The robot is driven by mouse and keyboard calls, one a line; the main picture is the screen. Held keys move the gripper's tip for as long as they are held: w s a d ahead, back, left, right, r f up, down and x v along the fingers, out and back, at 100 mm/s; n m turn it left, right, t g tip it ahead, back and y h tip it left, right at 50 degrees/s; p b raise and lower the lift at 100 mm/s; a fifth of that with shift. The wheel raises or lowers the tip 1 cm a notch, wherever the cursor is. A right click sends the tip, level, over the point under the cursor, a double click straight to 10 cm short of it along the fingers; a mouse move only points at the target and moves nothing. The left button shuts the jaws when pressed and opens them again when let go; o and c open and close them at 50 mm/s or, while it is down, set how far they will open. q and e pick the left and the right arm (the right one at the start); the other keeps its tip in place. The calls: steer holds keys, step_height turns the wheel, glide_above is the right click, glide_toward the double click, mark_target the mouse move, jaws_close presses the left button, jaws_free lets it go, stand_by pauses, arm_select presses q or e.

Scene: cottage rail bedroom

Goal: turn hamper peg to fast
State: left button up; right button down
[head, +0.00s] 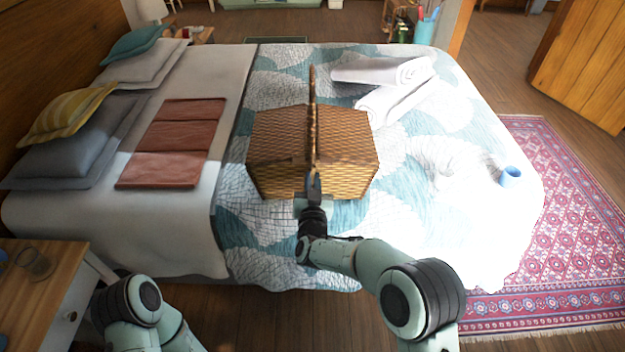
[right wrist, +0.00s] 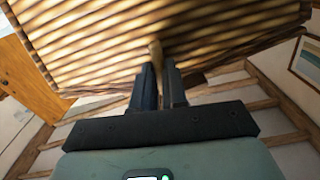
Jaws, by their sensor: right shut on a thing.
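A wicker hamper (head: 345,150) with a closed lid and an upright handle stands on the bed. Its woven side also fills the top of the right wrist view (right wrist: 100,45). My right gripper (head: 314,182) is at the near side of the hamper, below the handle. In the right wrist view its fingers (right wrist: 159,85) are shut on the hamper peg (right wrist: 155,52), a small light-brown wooden piece at the hamper's front. The peg is hidden behind the gripper in the head view. My left arm shows at the lower left, but its gripper is out of view.
The bed (head: 440,215) has a teal and white cover. Folded white towels (head: 395,90) lie behind the hamper, and reddish folded cloths (head: 170,150) lie to its left. A blue cup (head: 511,176) stands at the right. A wooden nightstand (head: 45,270) is near my left arm.

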steer(key=shift+n, duration=0.6)
steer(key=c, duration=1.2)
jaws_free()
steer(key=shift+o, duration=0.2)
steer(key=s, duration=1.3)
steer(key=shift+s+p, duration=0.25)
steer(key=shift+p, duration=0.05)
